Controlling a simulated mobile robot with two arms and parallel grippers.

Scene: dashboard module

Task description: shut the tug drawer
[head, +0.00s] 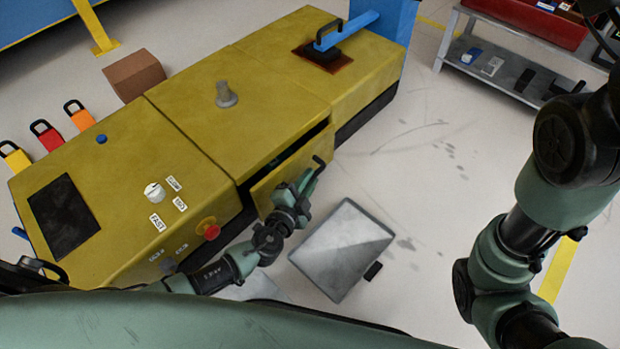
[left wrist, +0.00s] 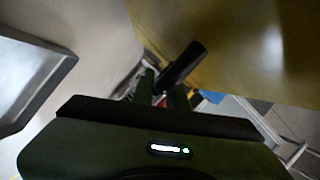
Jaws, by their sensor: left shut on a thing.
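The tug (head: 200,125) is a long yellow machine across the left and middle of the head view. Its drawer (head: 284,174) stands partly open in the near side, with a dark gap behind its yellow front panel. My left gripper (head: 308,182) is at the right part of this front, shut on the black drawer handle (head: 319,161). In the left wrist view the handle (left wrist: 184,64) sits at the fingertips, beside the yellow surface. The fingers partly hide the handle. My right arm shows at the right of the head view, but its gripper is not in view.
A grey flat case (head: 342,248) lies on the floor just right of my left gripper. A cardboard box (head: 134,75) stands behind the tug. A metal shelf (head: 510,72) with a red bin is at upper right. Floor between is clear.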

